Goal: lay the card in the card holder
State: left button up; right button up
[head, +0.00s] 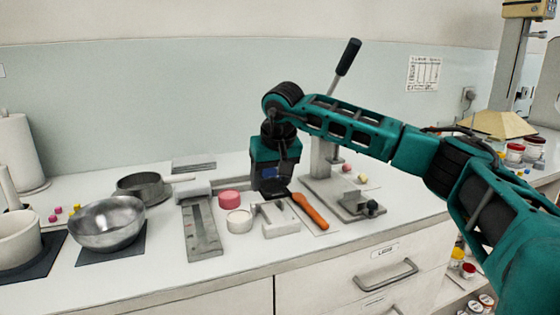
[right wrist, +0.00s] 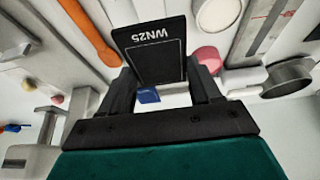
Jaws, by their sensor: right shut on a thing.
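A black card (right wrist: 155,45) printed "WN25" is between the fingers of my right gripper (right wrist: 160,80) in the right wrist view. The gripper is shut on its near edge, and the card juts out past the fingertips. In the head view my right gripper (head: 271,188) points down just above the bench, behind a small pale block with raised ends (head: 276,224), which looks like the card holder. The card shows there only as a dark patch, partly hidden by the gripper. My left gripper is not in view.
An orange-handled tool (head: 310,211) lies right of the pale block, near a lever press (head: 345,195). A white jar (head: 239,222), a pink round piece (head: 229,199) and a grey gauge plate (head: 202,232) stand left. A metal bowl (head: 107,224) is farther left. The bench front is clear.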

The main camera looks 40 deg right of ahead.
aim_at(274, 189)
jog(key=shift+s+f, duration=0.35)
jog(key=shift+s, duration=0.05)
jog(key=shift+f+b, duration=0.9)
jog(key=shift+b, duration=0.05)
jog(key=shift+f+b, duration=0.5)
jog(key=shift+b, duration=0.1)
jog(key=shift+f+b, duration=0.35)
jog(key=shift+b, duration=0.05)
pick_arm(q)
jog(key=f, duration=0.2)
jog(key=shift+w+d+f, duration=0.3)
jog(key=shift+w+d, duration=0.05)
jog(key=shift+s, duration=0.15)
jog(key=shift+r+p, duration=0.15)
jog(key=shift+p, duration=0.15)
pick_arm(e)
jog(key=shift+f, duration=0.1)
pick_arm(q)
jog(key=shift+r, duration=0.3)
pick_arm(e)
jog(key=shift+f, duration=0.55)
jog(key=o, duration=1.1)
